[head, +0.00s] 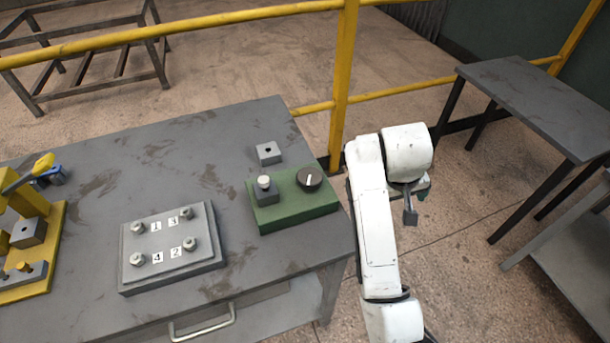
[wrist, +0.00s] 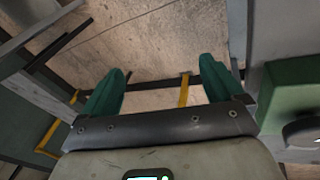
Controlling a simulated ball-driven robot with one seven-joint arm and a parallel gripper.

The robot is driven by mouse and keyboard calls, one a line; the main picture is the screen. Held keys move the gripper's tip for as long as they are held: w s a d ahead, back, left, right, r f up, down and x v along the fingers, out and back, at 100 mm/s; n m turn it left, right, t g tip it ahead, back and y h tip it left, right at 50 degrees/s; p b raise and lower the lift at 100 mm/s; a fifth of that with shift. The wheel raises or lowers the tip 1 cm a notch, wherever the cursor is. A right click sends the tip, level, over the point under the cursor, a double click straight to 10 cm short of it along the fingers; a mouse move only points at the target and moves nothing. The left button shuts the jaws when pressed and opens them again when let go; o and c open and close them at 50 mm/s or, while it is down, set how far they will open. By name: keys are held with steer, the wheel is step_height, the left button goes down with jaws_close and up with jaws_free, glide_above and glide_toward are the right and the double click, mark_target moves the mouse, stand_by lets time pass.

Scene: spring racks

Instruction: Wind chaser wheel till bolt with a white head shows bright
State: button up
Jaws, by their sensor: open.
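A green block (head: 292,208) sits near the right edge of the grey table. On it is a dark round wheel (head: 309,179) with a white mark. Beside the wheel, on a grey socket, stands a bolt with a white head (head: 264,181). My gripper (head: 412,205) is to the right of the green block, past the table's edge and apart from the wheel. In the wrist view my gripper (wrist: 160,92) has its two green fingers wide apart with nothing between them. The green block (wrist: 290,88) and part of the wheel (wrist: 304,132) show at the right there.
A grey plate (head: 172,262) with several numbered bolts lies left of the block. A small grey cube with a hole (head: 268,153) stands behind the block. A yellow fixture (head: 38,240) is at the far left. A yellow railing (head: 342,85) runs behind the table.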

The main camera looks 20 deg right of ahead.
steer(key=w+a+r+y+b, duration=0.1)
steer(key=w+a+r+b, duration=0.1)
steer(key=w+a+r, duration=0.5)
steer(key=n+g+y+b, duration=0.1)
steer(key=n+y, duration=0.1)
glide_toward(310, 176)
steer(key=f, duration=0.8)
steer(key=shift+w+d+f, duration=0.15)
steer(key=shift+d+f, duration=0.05)
steer(key=shift+f, duration=0.1)
steer(key=c, duration=1)
steer(key=shift+m, duration=0.3)
steer(key=shift+c, duration=0.2)
steer(key=shift+r+m+p, duration=0.1)
steer(key=shift+m+p, duration=0.2)
steer(key=shift+p, duration=0.15)
